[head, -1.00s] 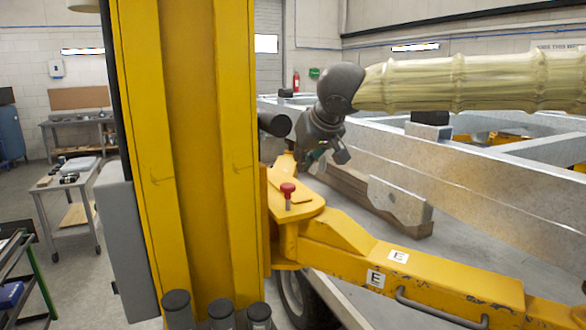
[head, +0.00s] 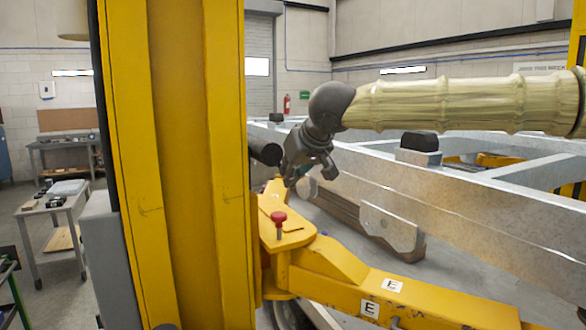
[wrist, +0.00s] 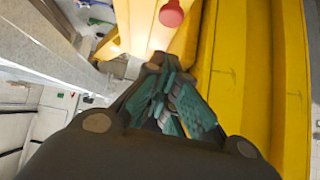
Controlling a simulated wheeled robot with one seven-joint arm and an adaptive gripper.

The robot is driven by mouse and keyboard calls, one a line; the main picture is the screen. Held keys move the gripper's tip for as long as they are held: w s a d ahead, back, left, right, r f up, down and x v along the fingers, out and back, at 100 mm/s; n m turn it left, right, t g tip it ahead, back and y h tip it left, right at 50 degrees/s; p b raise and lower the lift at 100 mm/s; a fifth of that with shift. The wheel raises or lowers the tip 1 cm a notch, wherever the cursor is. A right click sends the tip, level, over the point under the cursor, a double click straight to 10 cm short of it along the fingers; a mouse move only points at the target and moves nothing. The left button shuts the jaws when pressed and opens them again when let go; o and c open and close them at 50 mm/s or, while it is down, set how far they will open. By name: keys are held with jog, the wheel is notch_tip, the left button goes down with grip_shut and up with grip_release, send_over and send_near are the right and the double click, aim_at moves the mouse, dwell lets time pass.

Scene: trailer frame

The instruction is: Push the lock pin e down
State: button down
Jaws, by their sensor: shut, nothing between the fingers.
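The lock pin e has a red round head (head: 279,217) on a short metal shaft. It stands upright in the yellow lift arm marked E (head: 340,266), beside the yellow column. Its head also shows at the top of the wrist view (wrist: 171,14). My gripper (head: 309,183) hangs above and behind the pin in the head view, apart from it. In the wrist view my gripper's fingers (wrist: 166,72) are together with nothing between them, and the pin head lies just beyond their tips.
The yellow column (head: 185,165) stands close to the left of the pin. A grey trailer beam (head: 440,190) runs along the right, with a black block (head: 419,141) on it. A dark cylinder (head: 265,152) juts out beside the column near my gripper.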

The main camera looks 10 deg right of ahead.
aim_at(281, 214)
jog(key=p+x, duration=0.1)
jog(key=x, duration=0.4)
jog(key=shift+w+a+f, duration=0.15)
jog(key=shift+w+f, duration=0.1)
jog(key=shift+w, duration=0.05)
notch_tip(281, 214, down, 2)
jog(key=shift+w+f, duration=0.1)
jog(key=shift+f, duration=0.1)
jog(key=shift+f+p, duration=0.4)
jog(key=shift+f, duration=0.5)
jog(key=shift+f, duration=0.1)
notch_tip(281, 214, down, 3)
jog(key=shift+f+p, duration=0.2)
jog(key=shift+p, duration=0.3)
